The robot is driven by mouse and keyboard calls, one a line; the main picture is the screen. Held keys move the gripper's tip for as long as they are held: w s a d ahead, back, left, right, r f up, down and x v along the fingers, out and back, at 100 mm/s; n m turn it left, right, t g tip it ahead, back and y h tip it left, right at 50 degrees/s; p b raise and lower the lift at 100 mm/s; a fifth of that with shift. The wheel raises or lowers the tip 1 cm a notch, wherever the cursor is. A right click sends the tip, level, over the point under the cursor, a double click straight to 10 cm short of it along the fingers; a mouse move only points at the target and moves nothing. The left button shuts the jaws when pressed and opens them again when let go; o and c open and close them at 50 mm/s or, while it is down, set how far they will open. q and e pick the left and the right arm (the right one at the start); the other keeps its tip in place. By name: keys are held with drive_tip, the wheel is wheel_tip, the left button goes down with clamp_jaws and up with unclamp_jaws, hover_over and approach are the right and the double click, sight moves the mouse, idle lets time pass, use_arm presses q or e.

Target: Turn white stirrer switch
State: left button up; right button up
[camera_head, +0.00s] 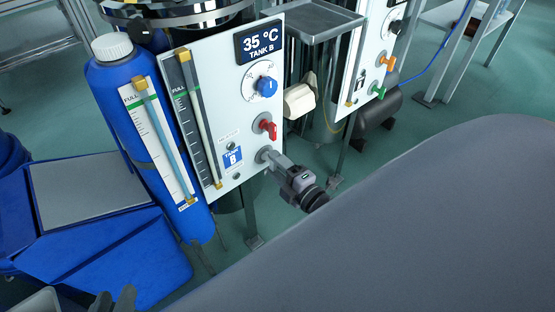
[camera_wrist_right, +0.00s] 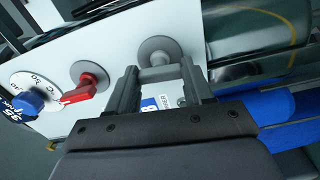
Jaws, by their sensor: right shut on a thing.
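The white-grey stirrer switch sits on a round grey base (camera_head: 265,155) low on the white panel (camera_head: 220,115), below the red switch (camera_head: 268,127). In the right wrist view its pale lever (camera_wrist_right: 160,73) lies between the fingers of my right gripper (camera_wrist_right: 160,82), with the round plate behind it. My right gripper (camera_head: 285,172) is shut on the switch in the head view too, partly hiding it. My left gripper (camera_head: 114,298) shows at the bottom left edge, two dark fingertips apart, away from the panel; most of it is cut off.
The panel carries a blue knob (camera_head: 267,87), a 35 °C Tank B display (camera_head: 259,41) and level gauges. A blue cylinder (camera_head: 112,75) stands left of it. A second panel with orange and green handles (camera_head: 380,92) stands behind. My grey arm covers the lower right.

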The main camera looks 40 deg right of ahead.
use_arm(q)
drive_tip(key=shift+f, duration=0.1)
use_arm(e)
drive_tip(key=shift+n, duration=0.7)
drive_tip(key=o, duration=1)
use_arm(q)
drive_tip(key=shift+s, duration=0.1)
use_arm(e)
drive_tip(key=shift+o, duration=0.2)
use_arm(q)
drive_tip(key=shift+s+a+r+y+p, duration=0.2)
drive_tip(key=shift+a+y+p, duration=0.2)
drive_tip(key=shift+a+p, duration=0.35)
use_arm(e)
drive_tip(key=s, duration=0.7)
drive_tip(key=shift+d, duration=0.3)
use_arm(q)
drive_tip(key=shift+d, duration=0.15)
use_arm(e)
drive_tip(key=shift+s, duration=0.1)
